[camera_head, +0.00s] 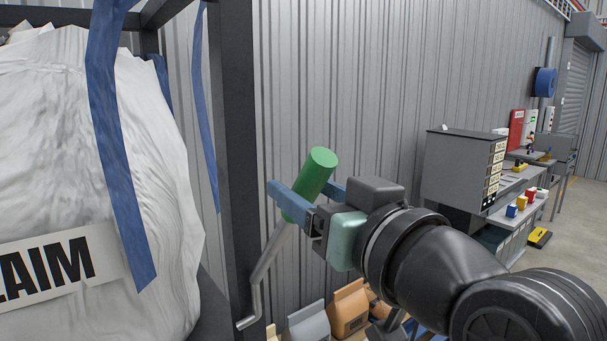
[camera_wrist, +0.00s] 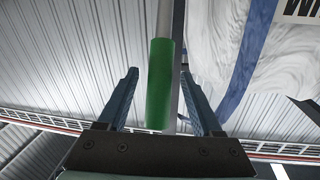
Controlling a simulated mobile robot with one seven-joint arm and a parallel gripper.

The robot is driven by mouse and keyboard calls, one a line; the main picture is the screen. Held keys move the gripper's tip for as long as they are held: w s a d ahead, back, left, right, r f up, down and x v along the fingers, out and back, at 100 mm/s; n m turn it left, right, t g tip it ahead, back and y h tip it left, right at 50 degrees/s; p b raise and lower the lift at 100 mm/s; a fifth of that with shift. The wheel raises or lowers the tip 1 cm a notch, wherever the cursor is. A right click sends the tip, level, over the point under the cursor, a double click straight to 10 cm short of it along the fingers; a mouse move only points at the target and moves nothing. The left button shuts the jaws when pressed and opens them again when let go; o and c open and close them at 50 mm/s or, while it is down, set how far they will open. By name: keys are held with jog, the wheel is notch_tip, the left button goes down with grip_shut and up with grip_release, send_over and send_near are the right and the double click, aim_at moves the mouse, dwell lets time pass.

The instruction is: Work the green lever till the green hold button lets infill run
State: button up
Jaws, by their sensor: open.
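The green lever (camera_head: 309,187) has a cylindrical green grip on a bent grey metal rod. It stands tilted beside the dark frame post. My gripper (camera_head: 305,192) is open, with its blue fingers on either side of the green grip. The green hold button is not visible in either view.
A large white bulk bag (camera_head: 110,170) with blue straps hangs in the dark frame (camera_head: 238,130) at left. Paper sacks (camera_head: 347,308) stand below by the corrugated wall. A grey cabinet (camera_head: 462,165) and a bench with small coloured blocks are at right.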

jog(key=shift+w+a, duration=0.3)
jog(key=shift+w, duration=0.3)
grip_shut()
dwell(1.1)
